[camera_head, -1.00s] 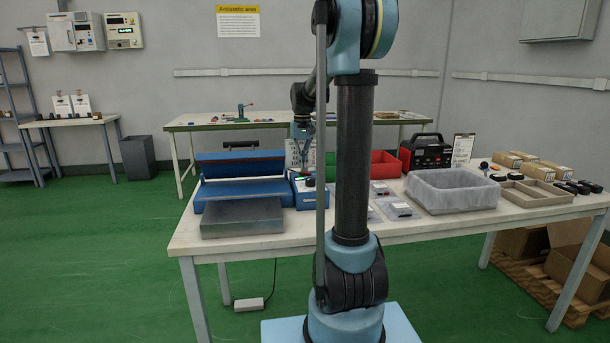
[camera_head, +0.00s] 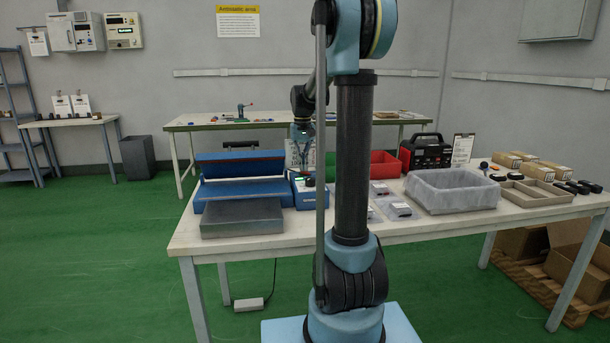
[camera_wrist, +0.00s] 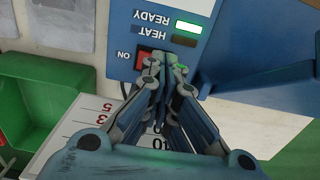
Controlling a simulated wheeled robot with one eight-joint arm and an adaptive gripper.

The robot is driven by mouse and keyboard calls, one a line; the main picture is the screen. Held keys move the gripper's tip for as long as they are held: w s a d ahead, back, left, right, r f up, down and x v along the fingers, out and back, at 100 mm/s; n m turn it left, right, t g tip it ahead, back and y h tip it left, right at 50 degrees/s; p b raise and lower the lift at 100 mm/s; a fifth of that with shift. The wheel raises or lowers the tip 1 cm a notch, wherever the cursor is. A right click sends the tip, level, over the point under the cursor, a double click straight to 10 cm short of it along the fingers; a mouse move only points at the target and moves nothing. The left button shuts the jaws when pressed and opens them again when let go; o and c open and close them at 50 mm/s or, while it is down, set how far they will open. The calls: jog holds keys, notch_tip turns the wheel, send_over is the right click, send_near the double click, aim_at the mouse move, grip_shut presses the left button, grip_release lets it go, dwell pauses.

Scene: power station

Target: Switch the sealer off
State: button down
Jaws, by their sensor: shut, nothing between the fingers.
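The sealer (camera_head: 240,165) is a blue machine with a raised upper bar and a grey plate in front, standing on the left of the white table. Its control box (camera_head: 312,198) is at its right end and is partly hidden by my arm. In the wrist view the control panel (camera_wrist: 125,38) shows upside-down labels READY, HEAT and ON. The READY lamp (camera_wrist: 188,27) is lit and the HEAT lamp (camera_wrist: 184,41) is dark. A red switch (camera_wrist: 143,62) sits beside ON. My gripper (camera_wrist: 160,58) is shut and empty, its fingertips at the switch and partly covering it; contact cannot be told.
A green bin (camera_wrist: 35,110) and a red bin (camera_head: 385,165) stand behind the control box. A grey translucent tub (camera_head: 452,195) and a black and red device (camera_head: 425,152) stand to the right. A printed scale (camera_wrist: 90,125) lies below my gripper.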

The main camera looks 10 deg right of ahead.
jog(key=shift+f, duration=0.65)
dwell(0.3)
jog(key=shift+r, duration=3.5)
jog(key=shift+s, duration=0.1)
